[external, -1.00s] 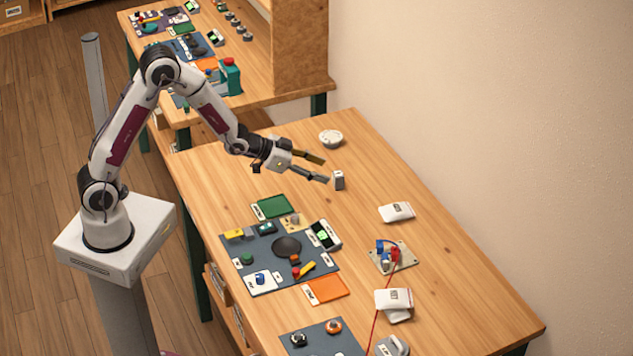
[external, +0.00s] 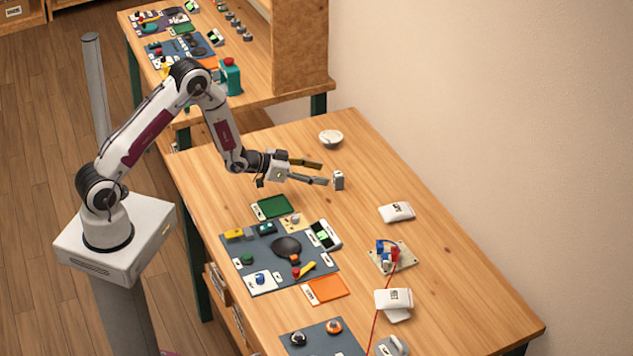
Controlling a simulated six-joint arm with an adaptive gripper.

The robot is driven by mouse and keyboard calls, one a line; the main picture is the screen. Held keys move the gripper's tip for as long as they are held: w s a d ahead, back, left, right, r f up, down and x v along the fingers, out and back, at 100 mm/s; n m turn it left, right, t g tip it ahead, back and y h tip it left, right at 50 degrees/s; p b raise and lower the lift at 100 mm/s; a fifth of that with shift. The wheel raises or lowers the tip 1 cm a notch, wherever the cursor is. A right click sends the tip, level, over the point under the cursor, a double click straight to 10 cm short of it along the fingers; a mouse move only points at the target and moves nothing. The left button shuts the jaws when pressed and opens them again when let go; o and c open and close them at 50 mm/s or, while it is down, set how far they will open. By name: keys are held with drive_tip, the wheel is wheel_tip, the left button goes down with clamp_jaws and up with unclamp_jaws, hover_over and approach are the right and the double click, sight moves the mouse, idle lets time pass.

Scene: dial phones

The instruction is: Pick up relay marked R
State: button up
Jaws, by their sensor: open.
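A small grey-white block (external: 338,180), which may be the relay, stands upright on the wooden table; its marking is too small to read. My gripper (external: 323,173) is open, with its fingers pointing right toward the block. The nearer fingertip is right beside the block in the picture; I cannot tell whether they touch. The farther finger is behind and to the upper left of the block. Nothing is visible between the fingers.
A white round dish (external: 330,138) stands behind. A green tray (external: 271,207) and a dark mat (external: 260,275) with several small parts lie in front. White packets (external: 397,212) and a plate with red and blue parts (external: 393,258) are to the right. Wood around the block is clear.

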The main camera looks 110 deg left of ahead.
sight(334, 176)
drive_tip(key=shift+x, duration=1.3)
drive_tip(key=shift+a+f, duration=0.1)
drive_tip(key=shift+f+x, duration=0.25)
drive_tip(key=shift+x, duration=1.05)
drive_tip(key=shift+a+x, duration=0.2)
drive_tip(key=shift+x, duration=0.95)
drive_tip(key=shift+s, duration=0.2)
drive_tip(key=shift+c, duration=0.3)
drive_tip(key=c, duration=1.2)
